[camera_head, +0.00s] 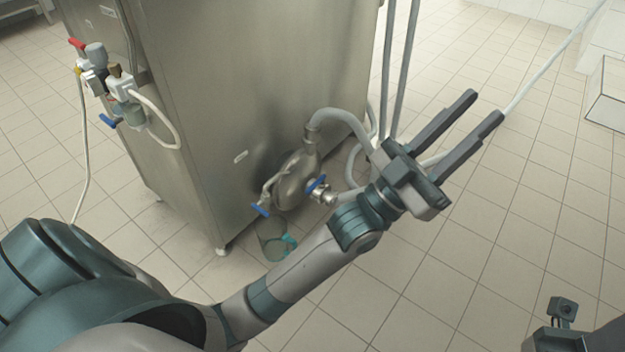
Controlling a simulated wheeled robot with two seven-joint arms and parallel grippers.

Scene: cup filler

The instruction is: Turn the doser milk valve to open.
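The metal doser body (296,181) sits low on the side of the steel cabinet, with pipes and a hose joined to it. One blue valve handle (259,210) is at its lower left, and another blue valve handle (316,184) is at its right; I cannot tell which is the milk valve. My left gripper (482,108) is to the right of the doser and apart from both handles. Its two fingers are spread with nothing between them. Of my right arm, only a dark part shows at the bottom right corner; its fingers are not seen.
The steel cabinet (235,75) fills the upper middle. A bucket-like container (272,240) stands below the doser. A cluster of taps and fittings (100,75) is on the cabinet's left side. Grey hoses (387,70) rise behind my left gripper. Tiled floor (460,270) is clear at right.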

